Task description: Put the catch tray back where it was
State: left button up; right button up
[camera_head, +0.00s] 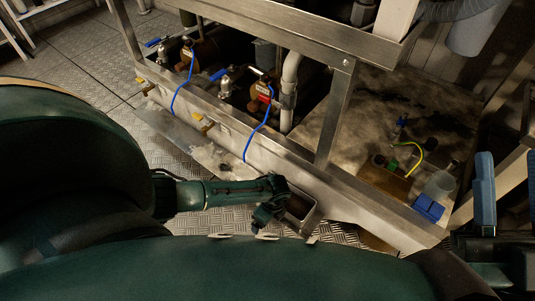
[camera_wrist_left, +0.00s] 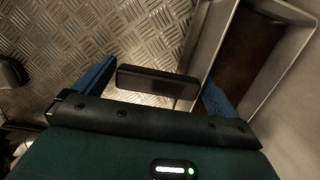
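The catch tray (camera_head: 310,223) seems to be the small open metal box with a brown inside, on the floor against the front of the steel frame. In the left wrist view the tray (camera_wrist_left: 295,68) fills the upper right. My left gripper (camera_head: 270,212) is at the tray's left end. In the wrist view its blue fingers (camera_wrist_left: 157,88) are wide apart. The right-hand finger overlaps the tray's near corner; I cannot tell whether it touches. A dark bar between the fingers is unclear. My right gripper (camera_head: 508,165) is open and empty at the right edge.
The steel frame (camera_head: 335,110) holds pumps with blue hoses (camera_head: 262,130). Blue blocks (camera_head: 428,207) and a clear beaker (camera_head: 439,185) stand at the right. The tread-plate floor (camera_head: 75,55) is open at the left.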

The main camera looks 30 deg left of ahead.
pick_arm(q)
jog(key=shift+r, duration=0.3)
jog(key=r+p, duration=0.1)
jog(key=r, duration=0.1)
jog(key=r+p, duration=0.2)
jog(key=d+r+p, duration=0.1)
jog(key=r, duration=0.1)
jog(key=shift+r+p, duration=0.1)
jog(key=shift+p, duration=0.2)
jog(key=shift+d+r+p, duration=0.2)
jog(key=shift+r+p, duration=0.5)
jog(key=shift+r, duration=0.6)
jog(key=shift+d+r+p, duration=0.2)
jog(key=shift+r+p, duration=0.45)
jog(key=shift+r, duration=0.65)
pick_arm(e)
jog(key=shift+s+f+m+g+h, duration=0.2)
jog(key=shift+f+m+g+h, duration=0.15)
jog(key=shift+f+m+h, duration=0.5)
jog(key=shift+s+f+m+g+h, duration=0.15)
jog(key=shift+f+m+g+h, duration=0.15)
jog(key=shift+f+m+h, duration=0.55)
jog(key=shift+s+f+m+g+h, duration=0.2)
jog(key=shift+f+m+g+h, duration=0.25)
jog(key=shift+f+h, duration=0.65)
jog(key=shift+f, duration=0.1)
